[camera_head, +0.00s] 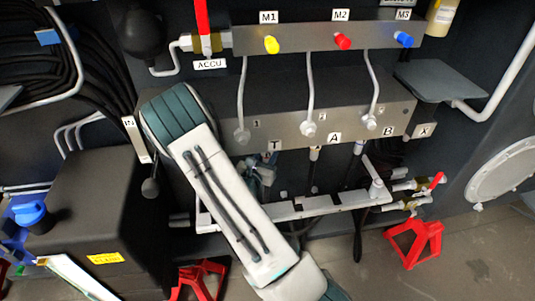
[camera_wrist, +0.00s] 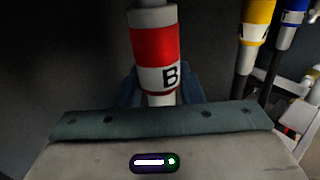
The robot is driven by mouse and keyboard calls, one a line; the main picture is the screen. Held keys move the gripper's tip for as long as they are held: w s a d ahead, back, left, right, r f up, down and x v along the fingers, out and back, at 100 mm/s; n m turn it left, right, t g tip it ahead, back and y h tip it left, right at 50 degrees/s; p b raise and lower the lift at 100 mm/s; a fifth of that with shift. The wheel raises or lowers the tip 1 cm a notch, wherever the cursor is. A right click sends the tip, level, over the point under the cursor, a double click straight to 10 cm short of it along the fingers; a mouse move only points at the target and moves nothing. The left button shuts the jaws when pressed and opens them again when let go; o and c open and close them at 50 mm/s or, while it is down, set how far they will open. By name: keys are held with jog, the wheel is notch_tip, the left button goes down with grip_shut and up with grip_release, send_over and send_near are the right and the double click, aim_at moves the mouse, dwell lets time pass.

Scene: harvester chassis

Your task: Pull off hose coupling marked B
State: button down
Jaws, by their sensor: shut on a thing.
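The hose coupling marked B (camera_wrist: 153,45) stands upright in the wrist view, with a red band above a white band bearing a black B. My gripper (camera_wrist: 161,92) is shut on it, with a blue-grey finger on each side of its lower part. The coupling's top is cut off by the frame, so I cannot tell whether it is seated in a port. In the head view my gripper (camera_head: 261,174) is partly hidden behind my arm, below the port plate labelled T (camera_head: 275,145). The coupling cannot be made out there.
Two neighbouring hoses, one with a yellow band (camera_wrist: 258,12) and one with a blue band (camera_wrist: 290,22), hang to the right in the wrist view. A grey rail (camera_head: 300,208) runs below the ports. Red stands (camera_head: 415,240) are on the floor.

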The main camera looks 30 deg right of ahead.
jog(key=shift+f+b, duration=1.75)
jog(key=shift+f, duration=0.3)
